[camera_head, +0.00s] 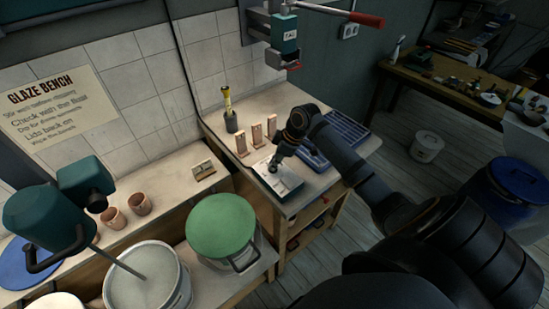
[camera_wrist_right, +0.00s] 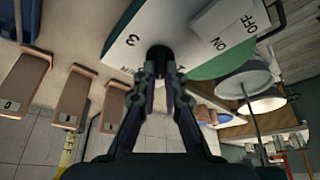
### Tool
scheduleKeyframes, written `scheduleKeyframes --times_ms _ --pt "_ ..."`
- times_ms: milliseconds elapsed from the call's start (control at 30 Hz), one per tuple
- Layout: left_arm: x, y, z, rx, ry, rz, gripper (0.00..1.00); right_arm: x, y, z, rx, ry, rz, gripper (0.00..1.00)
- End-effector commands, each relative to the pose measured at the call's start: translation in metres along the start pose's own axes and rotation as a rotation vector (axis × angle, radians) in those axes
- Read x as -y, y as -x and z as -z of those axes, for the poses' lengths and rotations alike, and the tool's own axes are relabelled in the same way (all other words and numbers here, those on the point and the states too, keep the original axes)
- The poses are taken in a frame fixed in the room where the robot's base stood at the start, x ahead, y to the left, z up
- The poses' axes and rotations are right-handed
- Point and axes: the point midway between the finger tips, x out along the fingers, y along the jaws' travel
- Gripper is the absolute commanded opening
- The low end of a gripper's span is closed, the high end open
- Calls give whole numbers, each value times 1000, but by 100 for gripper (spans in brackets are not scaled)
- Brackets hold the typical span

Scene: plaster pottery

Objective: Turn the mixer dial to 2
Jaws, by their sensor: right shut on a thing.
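The mixer control box (camera_head: 289,184) is a pale-topped box at the front edge of the right bench. In the right wrist view its white panel (camera_wrist_right: 178,22) carries a 3, part of a label, and a switch (camera_wrist_right: 222,18) marked ON and OFF. The black dial (camera_wrist_right: 159,53) sits on this panel between my fingertips. My right gripper (camera_wrist_right: 160,82) is shut on the dial; it also shows over the box in the head view (camera_head: 273,163). The fingers hide part of the dial and its scale, so the pointed-at number cannot be read. My left gripper is out of view.
Several upright tiles (camera_head: 256,135) stand behind the box, beside a yellow-handled tool in a holder (camera_head: 231,121). Blue trays (camera_head: 342,132) lie to its right. A green-lidded bucket (camera_head: 220,224) and the teal mixer (camera_head: 43,220) stand to the left.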

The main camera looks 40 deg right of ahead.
Motion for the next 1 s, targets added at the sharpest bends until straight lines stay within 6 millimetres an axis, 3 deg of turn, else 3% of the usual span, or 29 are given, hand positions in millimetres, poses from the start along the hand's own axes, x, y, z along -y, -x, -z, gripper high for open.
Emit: scheduleKeyframes --times_ms 33,100,500,1000 --pt "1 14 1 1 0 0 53 2 6 2 2 -33 -9 0" --pt "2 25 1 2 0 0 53 2 7 3 1 -88 -33 0" --pt "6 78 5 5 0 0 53 4 5 3 0 -408 -164 0" --pt "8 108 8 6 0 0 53 4 1 2 0 -623 -256 0"
